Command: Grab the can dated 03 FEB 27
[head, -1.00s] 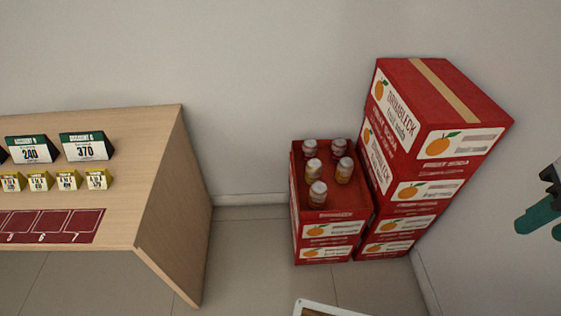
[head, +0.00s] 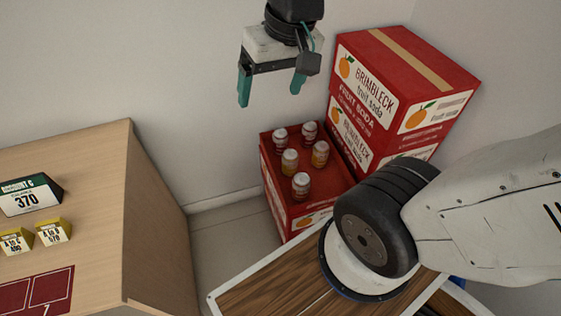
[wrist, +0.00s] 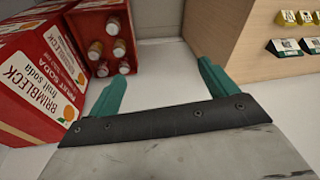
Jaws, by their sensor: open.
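No can with a readable date shows in either view. My gripper (head: 271,94) is open and empty, in the air above and behind the crate in the head view. In the wrist view its green fingers (wrist: 162,90) are spread, with bare floor between them; the containers (wrist: 95,50) show at upper left, beyond the left finger.
Stacked red Brimbleck fruit soda boxes (head: 398,85) rise beside the crate, against the wall. A wooden counter (head: 95,180) with account signs (head: 31,195), yellow tags (head: 53,232) and a dark red numbered mat (head: 40,290) stands at left. Bare floor (head: 222,240) lies between.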

